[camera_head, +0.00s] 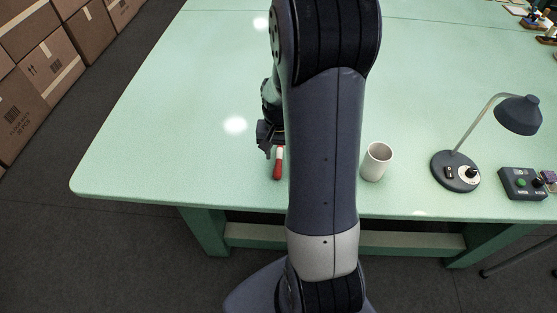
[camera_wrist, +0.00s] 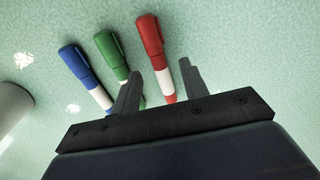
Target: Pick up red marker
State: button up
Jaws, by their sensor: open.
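The red marker (camera_wrist: 152,40) has a red cap and a white lower body. It lies on the pale green table in the wrist view, and its visible end also shows in the head view (camera_head: 278,164), left of my arm. My gripper (camera_wrist: 159,66) is open, with one finger on each side of the red marker's body. No clear contact shows between fingers and marker. In the head view my gripper (camera_head: 270,136) is low over the table, partly hidden by my arm.
A green marker (camera_wrist: 112,54) and a blue marker (camera_wrist: 80,68) lie left of the red one in the wrist view, the green close to the left finger. A white mug (camera_head: 376,162), a lamp (camera_head: 517,115) and a control box (camera_head: 521,184) stand to the right. The table's left side is clear.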

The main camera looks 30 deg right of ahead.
aim_at(278, 161)
jog(key=shift+f, duration=1.15)
jog(key=shift+c, duration=0.5)
grip_shut()
